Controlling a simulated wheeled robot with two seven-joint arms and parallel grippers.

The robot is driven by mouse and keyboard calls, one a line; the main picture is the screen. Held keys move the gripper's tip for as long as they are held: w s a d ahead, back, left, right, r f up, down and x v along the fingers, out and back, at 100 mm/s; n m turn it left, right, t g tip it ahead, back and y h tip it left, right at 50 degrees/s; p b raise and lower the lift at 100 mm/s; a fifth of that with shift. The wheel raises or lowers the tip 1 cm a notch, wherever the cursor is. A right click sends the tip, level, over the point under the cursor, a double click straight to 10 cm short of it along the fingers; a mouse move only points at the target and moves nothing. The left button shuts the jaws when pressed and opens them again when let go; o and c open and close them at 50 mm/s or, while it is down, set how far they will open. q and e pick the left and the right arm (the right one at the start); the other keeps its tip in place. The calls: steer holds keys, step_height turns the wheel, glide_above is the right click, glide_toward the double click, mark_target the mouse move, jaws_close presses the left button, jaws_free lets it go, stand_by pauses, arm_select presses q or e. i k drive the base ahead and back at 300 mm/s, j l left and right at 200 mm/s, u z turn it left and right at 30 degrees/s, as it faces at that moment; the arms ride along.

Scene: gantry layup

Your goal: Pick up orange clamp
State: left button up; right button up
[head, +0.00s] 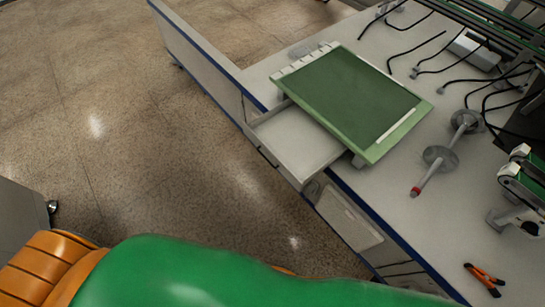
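An orange clamp (485,279) with dark parts lies on the light grey bench top (425,215) at the lower right of the head view. It lies near the bench's front edge, with nothing touching it that I can see. Neither of my grippers is in view, so I cannot tell their state or their distance from the clamp.
A green board (350,95) sits on the bench above an open drawer (295,140). A metal spindle tool (437,160) with a red tip lies right of it. A large green shape fills the bottom foreground.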

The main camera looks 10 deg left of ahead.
mark_target(478, 274)
steer(key=z, duration=2.25)
steer(key=i+l+u, duration=0.15)
steer(key=l, duration=0.2)
steer(key=i+l+u, duration=0.1)
steer(key=l, duration=0.25)
steer(key=i+l+u, duration=0.15)
steer(key=l, duration=0.25)
steer(key=i, duration=0.1)
